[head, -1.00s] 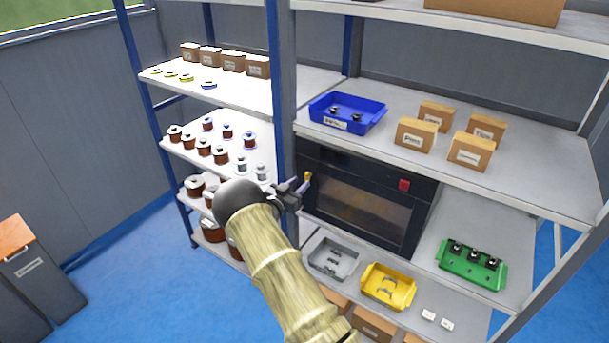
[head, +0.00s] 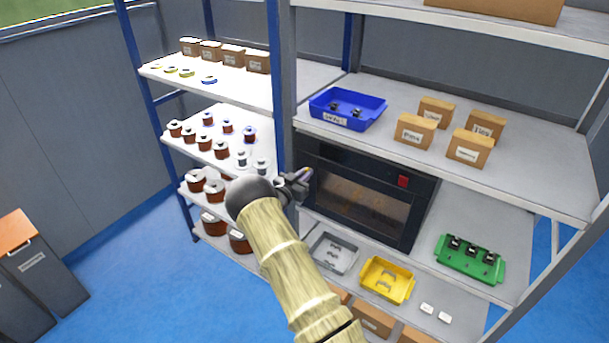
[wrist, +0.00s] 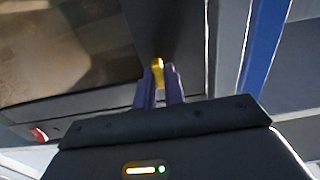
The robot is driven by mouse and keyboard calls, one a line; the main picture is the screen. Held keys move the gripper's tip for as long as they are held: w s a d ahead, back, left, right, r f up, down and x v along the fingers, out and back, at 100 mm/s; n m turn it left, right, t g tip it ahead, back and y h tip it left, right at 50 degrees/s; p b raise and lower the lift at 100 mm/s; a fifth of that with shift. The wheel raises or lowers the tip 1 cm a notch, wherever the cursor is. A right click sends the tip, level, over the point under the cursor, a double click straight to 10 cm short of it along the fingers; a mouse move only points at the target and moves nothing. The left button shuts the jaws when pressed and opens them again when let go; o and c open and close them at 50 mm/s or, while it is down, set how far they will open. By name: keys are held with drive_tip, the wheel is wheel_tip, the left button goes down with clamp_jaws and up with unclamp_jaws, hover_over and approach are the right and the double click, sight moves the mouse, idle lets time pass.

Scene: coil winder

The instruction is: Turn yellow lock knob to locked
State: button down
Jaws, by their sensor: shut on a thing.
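The yellow lock knob (wrist: 158,68) shows in the wrist view between the tips of my gripper (wrist: 159,84), next to the dark coil winder (wrist: 90,50) and its window. My gripper's two purple fingers are close together on the knob. In the head view my gripper (head: 305,176) is at the left front edge of the black coil winder (head: 372,160). There the fingers mostly hide the knob. A red button (head: 403,181) sits at the winder's upper right.
A blue bin (head: 347,108) and several cardboard boxes stand on the shelf above. Below are a grey tray (head: 333,253), a yellow bin (head: 387,280) and a green tray (head: 470,259). A blue shelf post (head: 281,80) rises close left of my gripper.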

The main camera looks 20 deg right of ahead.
drive_tip(key=shift+f+b, duration=0.15)
drive_tip(key=shift+b, duration=0.5)
drive_tip(key=m+b, duration=0.9)
drive_tip(key=b, duration=0.6)
drive_tip(key=m+b, duration=0.8)
drive_tip(key=b, duration=0.8)
drive_tip(key=shift+s+f+m, duration=0.15)
drive_tip(key=shift+m, duration=0.25)
drive_tip(key=c, duration=1.5)
unclamp_jaws()
